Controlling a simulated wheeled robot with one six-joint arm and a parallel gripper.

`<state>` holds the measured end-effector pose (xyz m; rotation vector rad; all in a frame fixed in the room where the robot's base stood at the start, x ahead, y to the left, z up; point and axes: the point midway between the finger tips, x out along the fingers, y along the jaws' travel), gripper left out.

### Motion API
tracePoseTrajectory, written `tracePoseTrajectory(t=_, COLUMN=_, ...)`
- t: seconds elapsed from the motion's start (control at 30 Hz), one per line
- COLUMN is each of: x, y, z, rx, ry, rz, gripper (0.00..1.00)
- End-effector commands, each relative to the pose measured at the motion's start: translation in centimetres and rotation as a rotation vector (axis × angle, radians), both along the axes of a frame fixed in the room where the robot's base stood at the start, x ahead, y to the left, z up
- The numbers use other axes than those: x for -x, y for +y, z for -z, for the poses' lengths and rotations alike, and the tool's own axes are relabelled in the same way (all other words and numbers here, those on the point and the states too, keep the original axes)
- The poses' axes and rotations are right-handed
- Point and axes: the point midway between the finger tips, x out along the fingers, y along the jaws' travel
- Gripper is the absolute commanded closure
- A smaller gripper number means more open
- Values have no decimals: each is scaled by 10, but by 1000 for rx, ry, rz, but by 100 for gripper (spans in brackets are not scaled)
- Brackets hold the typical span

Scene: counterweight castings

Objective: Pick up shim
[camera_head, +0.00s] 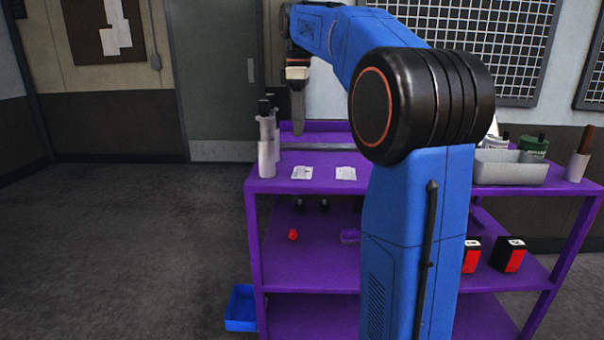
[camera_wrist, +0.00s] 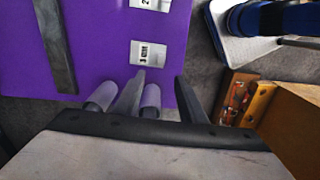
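Two small flat white pieces lie on the purple cart top. The left one (camera_head: 302,173) and the right one (camera_head: 346,173) show in the head view; they also show in the wrist view, a near one (camera_wrist: 148,53) with dark print and a far one (camera_wrist: 152,4) cut by the frame edge. I cannot tell whether either is the shim. A long grey bar (camera_wrist: 52,45) lies on the cart top; it also shows at the back in the head view (camera_head: 318,147). My gripper (camera_wrist: 160,78) is open and empty, its fingers apart above the cart's left end.
The purple cart (camera_head: 265,187) carries pale bottles (camera_head: 266,146) at its left end, close to my fingers. A grey tray (camera_head: 510,167) and a cup (camera_head: 577,167) stand at the right. Red-black boxes (camera_head: 510,254) sit below. A blue bin (camera_head: 240,310) is on the floor.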

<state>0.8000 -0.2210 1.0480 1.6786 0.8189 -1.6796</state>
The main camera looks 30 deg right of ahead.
Motion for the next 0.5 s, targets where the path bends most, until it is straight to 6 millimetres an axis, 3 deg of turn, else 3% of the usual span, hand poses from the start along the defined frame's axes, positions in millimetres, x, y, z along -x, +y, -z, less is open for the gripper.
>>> tracePoseTrajectory(t=0.3, x=1, y=0, z=51, rx=0, ry=1, rz=1, gripper=62)
tracePoseTrajectory(t=0.5, x=1, y=0, z=64, rx=0, ry=0, rz=1, gripper=62)
